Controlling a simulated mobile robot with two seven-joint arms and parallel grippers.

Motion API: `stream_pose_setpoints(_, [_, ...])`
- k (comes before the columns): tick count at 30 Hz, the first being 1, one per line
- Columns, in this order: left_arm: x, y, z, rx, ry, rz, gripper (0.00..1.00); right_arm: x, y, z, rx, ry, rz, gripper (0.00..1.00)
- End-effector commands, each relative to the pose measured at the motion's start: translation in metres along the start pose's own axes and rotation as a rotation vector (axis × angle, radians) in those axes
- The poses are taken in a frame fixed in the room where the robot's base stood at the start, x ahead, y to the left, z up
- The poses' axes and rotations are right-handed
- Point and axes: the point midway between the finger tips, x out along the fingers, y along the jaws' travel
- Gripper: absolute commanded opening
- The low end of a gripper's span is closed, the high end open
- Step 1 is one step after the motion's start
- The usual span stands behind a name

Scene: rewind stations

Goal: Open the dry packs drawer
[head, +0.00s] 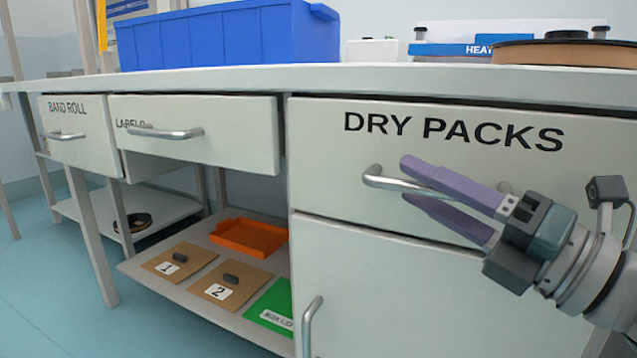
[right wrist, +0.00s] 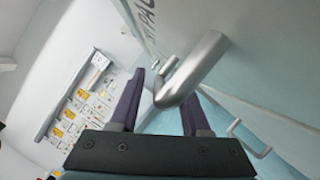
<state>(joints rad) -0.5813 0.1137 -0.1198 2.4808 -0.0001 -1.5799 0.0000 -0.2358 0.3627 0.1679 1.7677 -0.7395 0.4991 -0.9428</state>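The dry packs drawer (head: 330,165) is the wide pale front at the right, with "DRY PACKS" in black letters. It looks shut, with a dark gap along its top edge. Its metal bar handle (head: 373,177) also shows in the right wrist view (right wrist: 200,62). My right gripper (head: 406,179) is open at the handle, its purple fingers one above the other in the head view. In the right wrist view the gripper (right wrist: 163,88) has the handle's bent end between its fingers, with space visible beside it. Contact cannot be told. My left gripper is out of view.
The labels drawer (head: 240,135) and band roll drawer (head: 85,150) are to the left. A cupboard door handle (head: 310,325) sticks out below. A blue bin (head: 230,38) and a brown round item (head: 565,52) stand on the counter (head: 350,78). An orange tray (head: 249,237) lies on the lower shelf.

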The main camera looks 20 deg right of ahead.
Motion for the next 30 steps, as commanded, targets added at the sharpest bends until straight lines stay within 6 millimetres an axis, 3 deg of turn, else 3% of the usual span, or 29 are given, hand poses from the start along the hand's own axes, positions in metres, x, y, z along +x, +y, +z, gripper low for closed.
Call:
stream_pose_setpoints(2, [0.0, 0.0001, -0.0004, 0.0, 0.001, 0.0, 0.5, -0.0002, 0.0, 0.0, 0.0, 0.0, 0.0, 0.37])
stream_pose_setpoints(12, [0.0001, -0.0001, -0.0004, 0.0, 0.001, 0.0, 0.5, -0.0003, 0.0001, 0.0, 0.0, 0.0, 0.001, 0.0])
stream_pose_setpoints(30, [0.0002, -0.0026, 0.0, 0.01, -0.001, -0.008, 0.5, -0.0003, 0.0003, 0.0001, 0.0, 0.0, 0.001, 0.0])
